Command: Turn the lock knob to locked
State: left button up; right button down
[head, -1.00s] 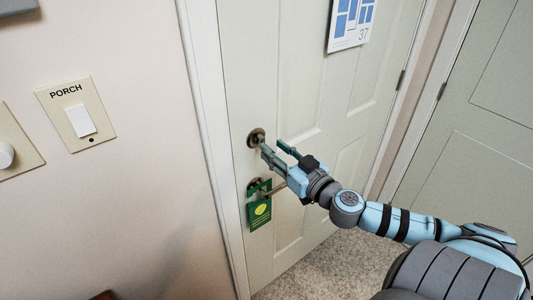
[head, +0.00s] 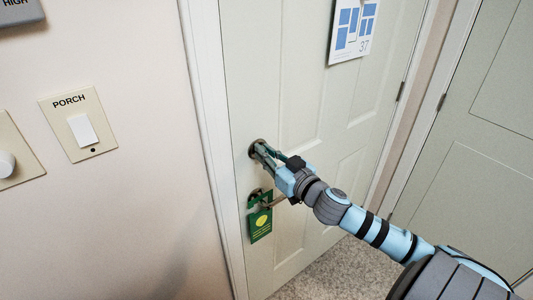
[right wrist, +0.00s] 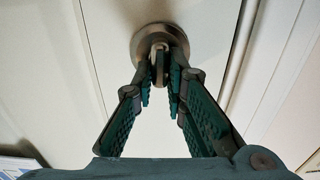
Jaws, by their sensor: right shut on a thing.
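The lock knob (right wrist: 158,62) sits on a round metal plate on the pale door (head: 290,100). In the right wrist view the knob's flat thumb piece stands between my fingertips. My right gripper (head: 262,150) is shut on it, one finger on each side. In the head view the fingers hide most of the knob, and only part of its round plate (head: 252,147) shows. My left gripper is not in view.
Below the lock is a door handle (head: 268,199) with a green hanging tag (head: 260,222). A PORCH switch (head: 80,127) and a dial plate (head: 10,160) are on the left wall. A calendar (head: 352,30) hangs higher on the door.

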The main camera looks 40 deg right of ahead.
jog(key=n+p, duration=0.2)
jog(key=n, duration=0.4)
jog(key=n+p, duration=0.3)
jog(key=n, duration=0.3)
jog(key=a+f+n+p, duration=0.1)
jog(key=n+p, duration=0.1)
jog(key=n, duration=0.3)
jog(key=shift+n, duration=0.4)
dwell(0.4)
jog(key=c, duration=1.6)
grip_release()
